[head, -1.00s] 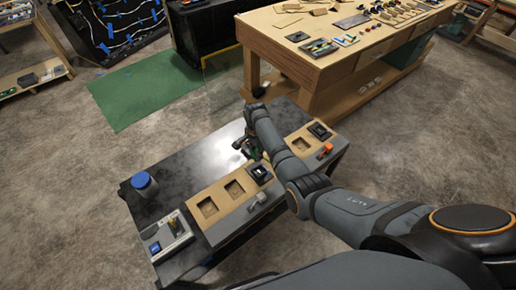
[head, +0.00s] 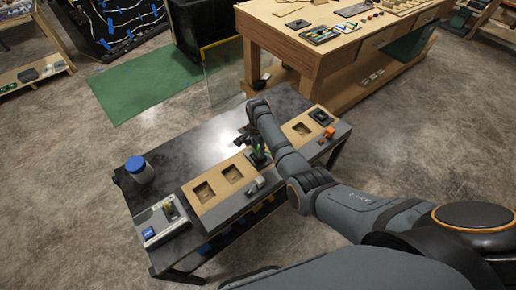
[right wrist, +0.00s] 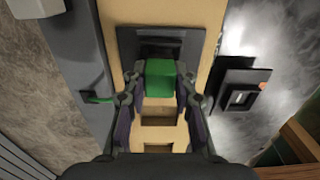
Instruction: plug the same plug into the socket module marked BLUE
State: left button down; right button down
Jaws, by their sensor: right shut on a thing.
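My right gripper (right wrist: 160,85) is shut on a green plug (right wrist: 160,78) in the right wrist view. In the head view my right gripper (head: 252,140) is partly hidden behind its own arm, over the console panel. A dark socket module (right wrist: 157,45) sits in the tan panel just beyond the plug; the plug overlaps its near edge, and I cannot tell whether they touch. Another dark module (right wrist: 238,97) lies beside the panel. A further black module (head: 319,115) sits at the panel's right end. No BLUE marking is legible. My left gripper is not in view.
The tan panel (head: 214,207) has empty square recesses (head: 204,191). A grey switch (head: 256,185) and an orange switch (head: 329,133) are on its front. A blue-lidded jar (head: 138,168) and a device with a blue display (head: 160,225) stand at left.

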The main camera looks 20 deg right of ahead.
jog(key=shift+w, duration=0.1)
pick_arm(q)
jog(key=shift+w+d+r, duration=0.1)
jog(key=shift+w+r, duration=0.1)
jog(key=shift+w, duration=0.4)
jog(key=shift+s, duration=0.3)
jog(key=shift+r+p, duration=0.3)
jog(key=shift+p, duration=0.2)
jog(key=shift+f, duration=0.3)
pick_arm(e)
jog(key=shift+f, duration=0.65)
dwell(0.5)
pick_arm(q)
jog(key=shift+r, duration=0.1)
pick_arm(e)
jog(key=shift+f, duration=0.1)
dwell(0.4)
